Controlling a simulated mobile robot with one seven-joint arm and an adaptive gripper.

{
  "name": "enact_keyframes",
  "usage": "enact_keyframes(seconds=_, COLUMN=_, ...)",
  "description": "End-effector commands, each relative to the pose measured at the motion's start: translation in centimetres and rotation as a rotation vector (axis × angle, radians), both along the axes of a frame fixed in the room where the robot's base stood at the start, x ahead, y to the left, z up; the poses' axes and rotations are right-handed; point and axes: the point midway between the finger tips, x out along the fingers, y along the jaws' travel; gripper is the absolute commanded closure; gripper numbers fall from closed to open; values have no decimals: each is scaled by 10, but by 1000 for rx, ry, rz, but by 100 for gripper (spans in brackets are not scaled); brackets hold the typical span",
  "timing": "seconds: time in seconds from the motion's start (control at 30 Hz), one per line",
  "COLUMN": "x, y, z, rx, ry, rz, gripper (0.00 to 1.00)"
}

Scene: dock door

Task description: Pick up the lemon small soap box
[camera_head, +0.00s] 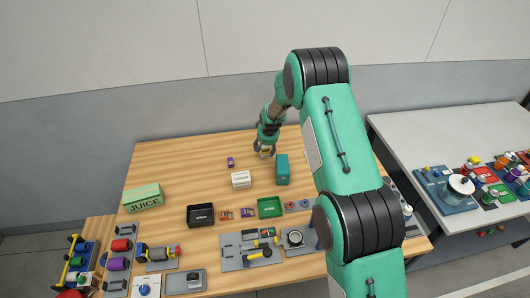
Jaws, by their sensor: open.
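A small yellowish box (267,154), which looks like the lemon soap box, sits on the wooden table (165,163) near its back edge. My gripper (265,150) points down right at it, with the fingers around or just above the box; I cannot tell which. The gripper is open. The fingers hide part of the box, and its label is too small to read.
A teal box (282,169) stands close, to the front right. A white box (241,180) and a small purple box (230,162) are to the left. A green juice carton (143,197), black tray (200,215) and green tray (269,207) lie farther off.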

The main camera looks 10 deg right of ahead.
Motion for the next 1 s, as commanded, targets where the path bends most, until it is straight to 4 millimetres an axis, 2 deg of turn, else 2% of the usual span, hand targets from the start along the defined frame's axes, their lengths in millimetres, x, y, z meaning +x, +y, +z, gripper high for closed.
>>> enact_keyframes(seconds=0.4, x=0, y=0, z=0, rx=0, ry=0, rz=0, gripper=39)
enact_keyframes(seconds=0.67, x=0, y=0, z=0, rx=0, ry=1, rz=0, gripper=91)
enact_keyframes(seconds=1.0, x=-1, y=0, z=0, rx=0, ry=1, rz=0, gripper=92)
